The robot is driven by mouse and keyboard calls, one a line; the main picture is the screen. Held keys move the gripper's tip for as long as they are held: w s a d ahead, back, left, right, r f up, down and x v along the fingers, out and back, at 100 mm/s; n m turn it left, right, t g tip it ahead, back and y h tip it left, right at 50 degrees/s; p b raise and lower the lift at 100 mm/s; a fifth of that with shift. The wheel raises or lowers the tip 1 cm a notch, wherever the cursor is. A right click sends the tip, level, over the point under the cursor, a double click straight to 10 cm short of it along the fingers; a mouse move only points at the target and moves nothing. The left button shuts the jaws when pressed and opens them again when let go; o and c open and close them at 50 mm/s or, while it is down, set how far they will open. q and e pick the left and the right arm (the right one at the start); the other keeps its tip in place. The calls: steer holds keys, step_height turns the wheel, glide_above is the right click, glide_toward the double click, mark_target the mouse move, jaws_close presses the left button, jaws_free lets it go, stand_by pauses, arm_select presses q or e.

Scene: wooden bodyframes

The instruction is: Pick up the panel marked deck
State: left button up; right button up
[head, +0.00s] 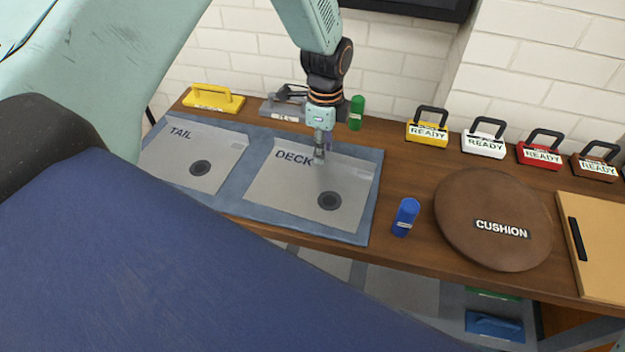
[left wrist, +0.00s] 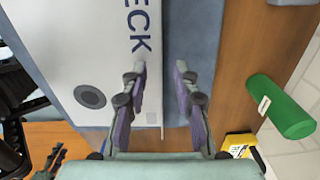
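The panel marked DECK (head: 300,190) is a pale grey sheet with a dark round spot, lying on the blue-grey mat. In the left wrist view, the DECK panel (left wrist: 100,60) shows its lettering and its edge runs between my fingers. My left gripper (head: 320,152) is at the panel's back edge, right of the lettering. In the left wrist view my left gripper (left wrist: 160,85) is open, one finger on each side of that edge, with gaps showing. Dark finger-like parts at the lower left of the wrist view may be my right gripper (left wrist: 45,165); its state is unclear.
The TAIL panel (head: 195,155) lies to the left on the mat (head: 374,190). A green cylinder (head: 357,112) stands close behind my gripper. A blue cylinder (head: 405,217) and the round CUSHION board (head: 490,205) are to the right. Several handled READY blocks (head: 427,133) line the back.

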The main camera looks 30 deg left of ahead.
arm_select(q)
steer(key=shift+w+d+f, duration=0.1)
steer(key=shift+w, duration=0.05)
steer(key=c, duration=0.3)
jaws_close()
stand_by(0.3)
